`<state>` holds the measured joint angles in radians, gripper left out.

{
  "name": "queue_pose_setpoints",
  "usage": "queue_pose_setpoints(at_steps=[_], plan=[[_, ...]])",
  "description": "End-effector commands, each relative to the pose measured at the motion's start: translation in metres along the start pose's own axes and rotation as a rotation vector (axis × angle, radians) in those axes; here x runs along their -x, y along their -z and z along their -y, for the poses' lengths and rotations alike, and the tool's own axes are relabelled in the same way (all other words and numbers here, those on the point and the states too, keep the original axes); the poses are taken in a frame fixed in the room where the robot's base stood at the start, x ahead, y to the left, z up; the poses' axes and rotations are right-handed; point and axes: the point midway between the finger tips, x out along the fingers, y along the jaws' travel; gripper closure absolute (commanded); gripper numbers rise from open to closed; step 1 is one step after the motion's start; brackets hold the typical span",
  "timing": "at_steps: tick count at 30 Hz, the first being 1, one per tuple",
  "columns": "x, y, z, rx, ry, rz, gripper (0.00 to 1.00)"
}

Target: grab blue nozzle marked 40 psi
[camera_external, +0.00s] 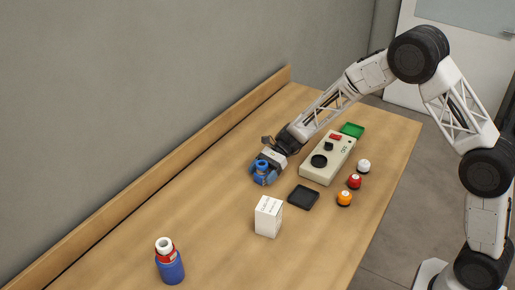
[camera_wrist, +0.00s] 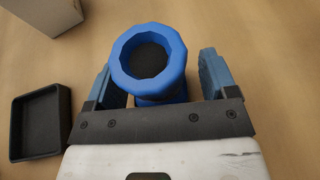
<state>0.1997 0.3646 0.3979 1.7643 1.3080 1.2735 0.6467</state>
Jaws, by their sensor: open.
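The blue nozzle (camera_wrist: 174,45) shows in the wrist view as a thick blue ring with a dark round opening. It is between the two blue fingers of my gripper (camera_wrist: 160,85), with a gap visible on each side. My gripper (camera_external: 265,174) is open around it, low over the table in the external view. The nozzle (camera_external: 261,164) is small there and partly mixed with the blue fingers. No 40 psi marking is readable in either view.
A white box (camera_external: 268,216) and a black tray (camera_external: 303,197) stand nearby. A blue-red-white stacked object (camera_external: 170,266) stands at front left.

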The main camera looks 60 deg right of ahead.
Motion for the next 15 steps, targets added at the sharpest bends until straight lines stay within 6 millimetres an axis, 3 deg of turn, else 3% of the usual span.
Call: queue_pose_setpoints(at_steps=[8, 15], plan=[[0.0001, 0.0, 0.0, 0.0, 0.0, 0.0, 0.21], [0.0001, 0.0001, 0.0, 0.0, 0.0, 0.0, 0.58]])
